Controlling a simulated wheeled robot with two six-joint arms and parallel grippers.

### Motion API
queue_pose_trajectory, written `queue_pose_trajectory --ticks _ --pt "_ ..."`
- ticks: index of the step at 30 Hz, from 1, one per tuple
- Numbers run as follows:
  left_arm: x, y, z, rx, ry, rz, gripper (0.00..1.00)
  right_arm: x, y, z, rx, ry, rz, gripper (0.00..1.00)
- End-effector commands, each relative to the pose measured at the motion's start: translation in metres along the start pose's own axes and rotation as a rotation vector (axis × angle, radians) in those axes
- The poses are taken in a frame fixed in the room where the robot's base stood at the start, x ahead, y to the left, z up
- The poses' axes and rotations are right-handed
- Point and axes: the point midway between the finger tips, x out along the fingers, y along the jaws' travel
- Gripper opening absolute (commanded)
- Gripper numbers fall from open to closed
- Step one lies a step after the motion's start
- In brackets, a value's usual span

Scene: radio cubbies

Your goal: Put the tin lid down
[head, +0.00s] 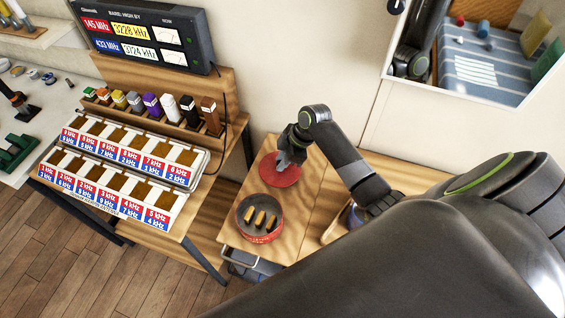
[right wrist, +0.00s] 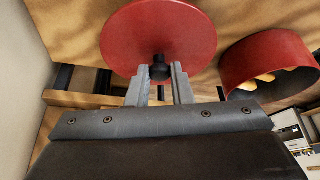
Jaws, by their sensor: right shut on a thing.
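The tin lid (head: 281,172) is a flat red disc with a black knob, over the wooden side table behind the open tin. My right gripper (head: 283,158) is shut on the knob. In the right wrist view the lid (right wrist: 160,28) is just beyond the fingers (right wrist: 158,84), with the knob between them. I cannot tell whether the lid touches the table. The round red tin (head: 260,233) stands open nearer to me, with a few yellowish-brown bars inside. It also shows in the right wrist view (right wrist: 262,62). My left gripper is out of view.
The wooden table (head: 325,185) has bare room right of the lid. To the left stands a desk with white labelled cubbies (head: 115,170), a row of coloured blocks (head: 150,104) and a dark radio (head: 150,38).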

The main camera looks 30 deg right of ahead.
Motion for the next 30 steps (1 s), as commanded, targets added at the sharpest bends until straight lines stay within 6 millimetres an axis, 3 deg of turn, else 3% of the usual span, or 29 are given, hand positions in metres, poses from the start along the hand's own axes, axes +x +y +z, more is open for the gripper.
queue_pose_trajectory --ticks 6,23,24,28,30 --pt "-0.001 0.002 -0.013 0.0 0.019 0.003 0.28 0.018 0.0 0.009 0.0 -0.001 0.001 0.0" --pt "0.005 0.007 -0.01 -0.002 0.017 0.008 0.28 0.028 0.0 0.013 -0.001 -0.001 0.0 0.0" --pt "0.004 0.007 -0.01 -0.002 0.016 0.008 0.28 0.027 0.0 0.013 -0.001 -0.001 0.0 0.24" --pt "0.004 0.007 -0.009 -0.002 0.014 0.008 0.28 0.027 0.0 0.012 -0.001 -0.001 0.0 0.41" --pt "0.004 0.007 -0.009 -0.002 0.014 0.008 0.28 0.027 0.0 0.012 -0.001 -0.001 0.0 0.42"
